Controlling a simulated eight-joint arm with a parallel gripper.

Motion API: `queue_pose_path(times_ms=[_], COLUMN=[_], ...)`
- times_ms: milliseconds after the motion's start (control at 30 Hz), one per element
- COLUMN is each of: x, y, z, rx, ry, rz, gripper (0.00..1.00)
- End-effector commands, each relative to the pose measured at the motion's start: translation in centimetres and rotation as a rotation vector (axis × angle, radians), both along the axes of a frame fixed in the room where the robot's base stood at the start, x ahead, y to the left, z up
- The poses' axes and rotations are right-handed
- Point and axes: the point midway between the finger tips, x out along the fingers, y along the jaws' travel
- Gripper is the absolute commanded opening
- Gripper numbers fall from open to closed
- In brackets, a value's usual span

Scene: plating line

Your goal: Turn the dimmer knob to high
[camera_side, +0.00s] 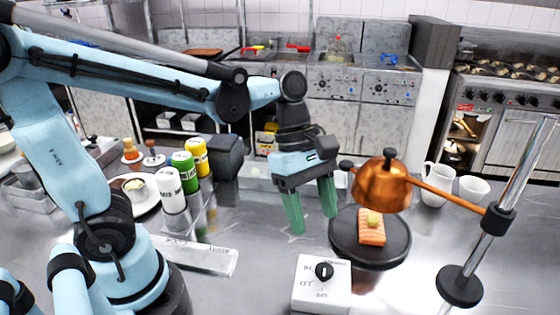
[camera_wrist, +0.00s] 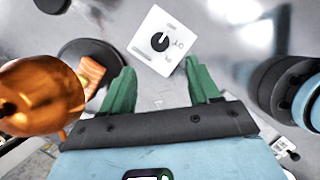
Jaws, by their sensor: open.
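The dimmer box (camera_side: 310,292) is white and sits on the steel counter at the front centre. Its round black knob (camera_side: 323,271) carries a pale pointer line. The markings around it are too small to read surely. In the wrist view the knob (camera_wrist: 160,41) and the box (camera_wrist: 149,58) show ahead of my fingertips. My gripper (camera_side: 312,222) is open and empty, its green fingers pointing down. It hangs above the counter, behind the box and apart from it. In the wrist view my gripper (camera_wrist: 160,82) has its fingers spread, with the knob beyond the gap between them.
A copper heat lamp (camera_side: 381,186) on a stand (camera_side: 461,286) hangs close to the right of my gripper. Beneath it a dark round plate (camera_side: 343,245) holds salmon (camera_side: 371,227). Several bottles (camera_side: 185,172) stand at left.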

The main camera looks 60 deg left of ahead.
Motion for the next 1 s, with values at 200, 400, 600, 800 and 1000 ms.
queue_pose_path(times_ms=[200, 400, 600, 800, 1000], x=[0.0, 0.1, 0.0, 0.0, 0.0], y=[-1.2, -2.2, -3.1, -3.6, -3.7], z=[-2.9, -5.3, -7.4, -8.6, -8.9], rx=[0.001, 0.001, 0.001, 0.001, 0.001], ry=[0.0, -0.002, -0.002, -0.002, -0.002], rz=[-0.003, -0.002, -0.002, -0.001, -0.001], gripper=[0.61, 0.61, 0.61, 0.61, 0.61])
